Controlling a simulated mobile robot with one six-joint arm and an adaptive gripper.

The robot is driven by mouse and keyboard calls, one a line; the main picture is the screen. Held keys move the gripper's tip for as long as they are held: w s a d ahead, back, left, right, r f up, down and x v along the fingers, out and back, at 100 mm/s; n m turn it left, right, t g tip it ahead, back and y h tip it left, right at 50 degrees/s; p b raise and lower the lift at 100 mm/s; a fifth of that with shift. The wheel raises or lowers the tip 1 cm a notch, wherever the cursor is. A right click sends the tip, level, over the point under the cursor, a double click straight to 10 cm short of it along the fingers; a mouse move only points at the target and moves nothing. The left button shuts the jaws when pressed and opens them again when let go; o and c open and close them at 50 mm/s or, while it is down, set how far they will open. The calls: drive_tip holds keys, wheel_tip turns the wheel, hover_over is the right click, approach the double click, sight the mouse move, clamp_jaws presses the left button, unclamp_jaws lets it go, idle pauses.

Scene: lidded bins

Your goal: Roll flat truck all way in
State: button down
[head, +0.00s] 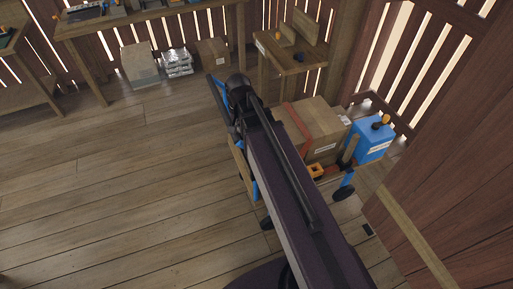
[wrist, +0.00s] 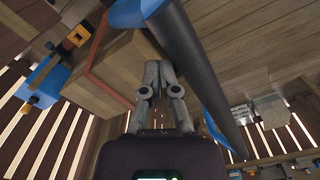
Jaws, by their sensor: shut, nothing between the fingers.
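The flat truck (head: 242,172) stands on the plank floor, with a wooden deck, blue frame parts and dark wheels; my arm hides much of it. Its push handle, a dark bar with blue ends (head: 219,97), rises at its far left end. In the wrist view the handle (wrist: 192,65) runs diagonally just right of my fingers. My gripper (wrist: 158,65) is shut and empty, between the handle and the strapped cardboard box (wrist: 118,70). I cannot tell whether it touches either. In the head view my gripper (head: 238,84) is beside the handle, its fingertips hidden.
The truck carries the box (head: 325,128), a blue container (head: 372,142) and a small orange item (head: 315,170). A slatted wall and a wooden panel (head: 450,170) close the right side. A small wooden stand (head: 290,62) is behind. The floor at left (head: 110,190) is clear.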

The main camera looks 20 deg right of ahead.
drive_tip(key=a, duration=1)
drive_tip(key=shift+a, duration=0.3)
idle(1.9)
drive_tip(key=shift+d, duration=0.7)
drive_tip(key=shift+r, duration=0.15)
wheel_tip(320, 180, up, 7)
drive_tip(key=p, duration=0.7)
idle(0.4)
drive_tip(key=shift+d, duration=0.1)
idle(0.5)
